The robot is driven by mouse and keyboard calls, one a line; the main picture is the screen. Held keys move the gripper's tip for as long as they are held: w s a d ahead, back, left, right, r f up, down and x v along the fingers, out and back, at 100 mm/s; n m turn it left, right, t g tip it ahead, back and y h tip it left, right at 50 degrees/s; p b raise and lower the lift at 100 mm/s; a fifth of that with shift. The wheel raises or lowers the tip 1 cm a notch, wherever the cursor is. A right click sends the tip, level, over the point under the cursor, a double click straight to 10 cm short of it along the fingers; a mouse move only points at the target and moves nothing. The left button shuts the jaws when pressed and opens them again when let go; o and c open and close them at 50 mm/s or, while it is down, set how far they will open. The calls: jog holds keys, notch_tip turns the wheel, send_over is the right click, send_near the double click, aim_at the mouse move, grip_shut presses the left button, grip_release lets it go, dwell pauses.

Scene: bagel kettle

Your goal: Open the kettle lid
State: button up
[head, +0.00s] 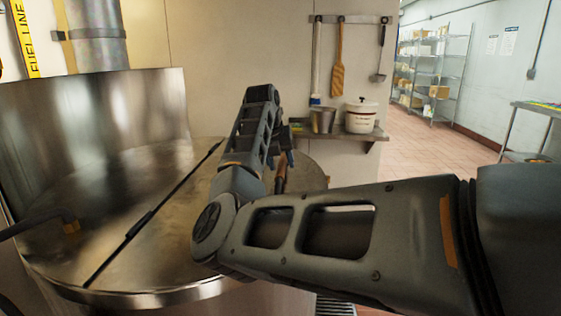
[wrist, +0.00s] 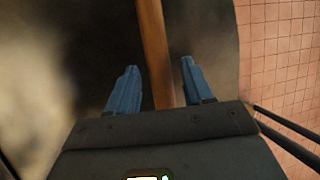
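The kettle is a wide, round metal vessel with a flat, closed lid (head: 170,240). A dark straight seam (head: 140,226) crosses its top. A brown bar-like handle (head: 281,178) shows near the lid's right side, partly hidden by my arm; it also shows in the wrist view (wrist: 154,45). My gripper (head: 285,160) is over the right part of the lid. In the wrist view its two blue fingers (wrist: 160,80) are open, one on each side of the handle, with gaps on both sides. Whether the fingertips reach down level with the handle is unclear.
A curved metal guard (head: 95,115) stands behind the kettle on the left. A wall shelf (head: 350,135) behind holds a white bucket (head: 361,116) and a metal pot (head: 321,120), with utensils hanging above. Tiled floor (head: 430,150) lies open to the right.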

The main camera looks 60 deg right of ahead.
grip_shut()
jog(key=shift+r, duration=0.1)
dwell(0.4)
